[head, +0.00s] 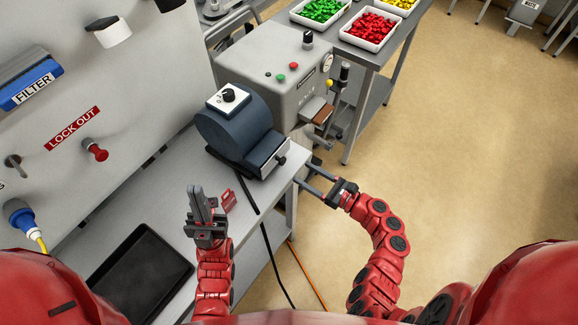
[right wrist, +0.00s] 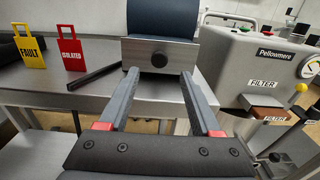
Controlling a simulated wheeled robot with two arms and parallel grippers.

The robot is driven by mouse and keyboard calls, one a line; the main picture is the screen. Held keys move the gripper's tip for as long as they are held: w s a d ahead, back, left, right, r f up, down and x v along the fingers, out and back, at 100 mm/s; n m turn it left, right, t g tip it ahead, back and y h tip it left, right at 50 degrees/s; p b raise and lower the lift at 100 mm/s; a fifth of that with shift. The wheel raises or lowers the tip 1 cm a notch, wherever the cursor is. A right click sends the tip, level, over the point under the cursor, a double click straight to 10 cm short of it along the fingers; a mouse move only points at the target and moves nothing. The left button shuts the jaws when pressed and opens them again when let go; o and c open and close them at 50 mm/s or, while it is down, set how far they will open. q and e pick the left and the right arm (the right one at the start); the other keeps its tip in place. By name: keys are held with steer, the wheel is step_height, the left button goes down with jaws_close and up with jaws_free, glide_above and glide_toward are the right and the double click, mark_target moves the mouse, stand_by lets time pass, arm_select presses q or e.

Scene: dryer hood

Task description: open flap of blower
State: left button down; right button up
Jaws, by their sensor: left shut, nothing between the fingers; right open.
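The dark blue blower (head: 232,128) stands on the metal bench, with its outlet end toward the bench's right edge. Its grey flap (head: 272,160) covers the outlet and looks shut, with a small dark knob (head: 282,160) on it. In the right wrist view the flap (right wrist: 140,53) and knob (right wrist: 159,60) lie straight ahead, between the fingertips in the picture. My right gripper (head: 306,174) is open and empty, just off the bench edge and apart from the knob. My left gripper (head: 198,190) is shut and empty over the bench, left of the blower.
A black tray (head: 140,278) lies at the bench's front left. A red tag (head: 229,200) stands near my left gripper; a yellow tag (right wrist: 29,46) shows in the right wrist view. A grey machine (head: 270,75) with a lever stands behind the blower. Cables hang over the bench edge.

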mark_target(284, 162)
steer(key=b+x, duration=0.1)
steer(key=x, duration=0.5)
steer(key=shift+w+a, duration=0.2)
steer(key=shift+a, duration=0.1)
steer(key=shift+c, duration=0.3)
jaws_close()
